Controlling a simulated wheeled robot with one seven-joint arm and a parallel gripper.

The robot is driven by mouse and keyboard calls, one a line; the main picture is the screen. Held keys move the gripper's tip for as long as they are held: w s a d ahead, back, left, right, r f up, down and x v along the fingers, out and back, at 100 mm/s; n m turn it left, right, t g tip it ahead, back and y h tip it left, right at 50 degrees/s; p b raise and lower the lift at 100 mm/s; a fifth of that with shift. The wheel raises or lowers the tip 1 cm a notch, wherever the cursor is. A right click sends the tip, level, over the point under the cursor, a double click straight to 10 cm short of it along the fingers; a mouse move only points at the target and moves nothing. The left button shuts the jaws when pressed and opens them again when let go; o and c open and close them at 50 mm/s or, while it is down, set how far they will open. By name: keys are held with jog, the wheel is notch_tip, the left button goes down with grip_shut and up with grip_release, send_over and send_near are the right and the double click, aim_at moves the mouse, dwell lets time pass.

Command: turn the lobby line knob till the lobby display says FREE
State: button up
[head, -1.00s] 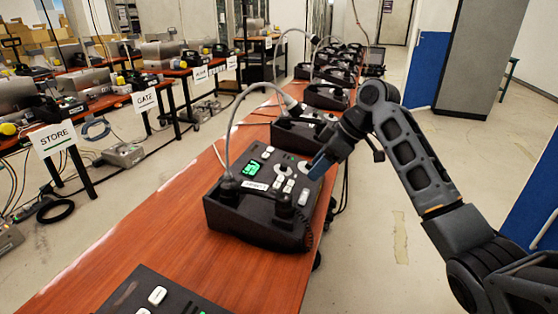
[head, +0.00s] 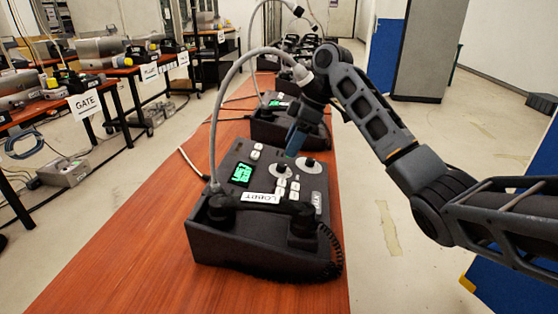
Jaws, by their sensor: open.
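The lobby phone, a black desk console (head: 215,240) with a label that seems to read LOBBY (head: 262,197), stands on the wooden table. Its green display (head: 243,174) is lit, but its text is too small and blurred to read. Two round pale dials with dark knobs sit on its top, a left knob (head: 280,170) and a right knob (head: 312,164), with white buttons below them. My gripper (head: 291,152) is open, pointing down above the far edge of the panel, close over the knobs. I cannot tell whether it touches either one.
A grey gooseneck microphone (head: 235,68) arches from the console up beside my gripper. A second phone console (head: 262,128) stands just behind. The wooden table (head: 120,255) is clear at the left front. A GATE sign (head: 86,104) hangs on another table.

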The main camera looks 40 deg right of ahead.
aim_at(282, 164)
jog(key=x, duration=0.6)
jog(key=shift+a, duration=0.1)
grip_shut()
dwell(0.4)
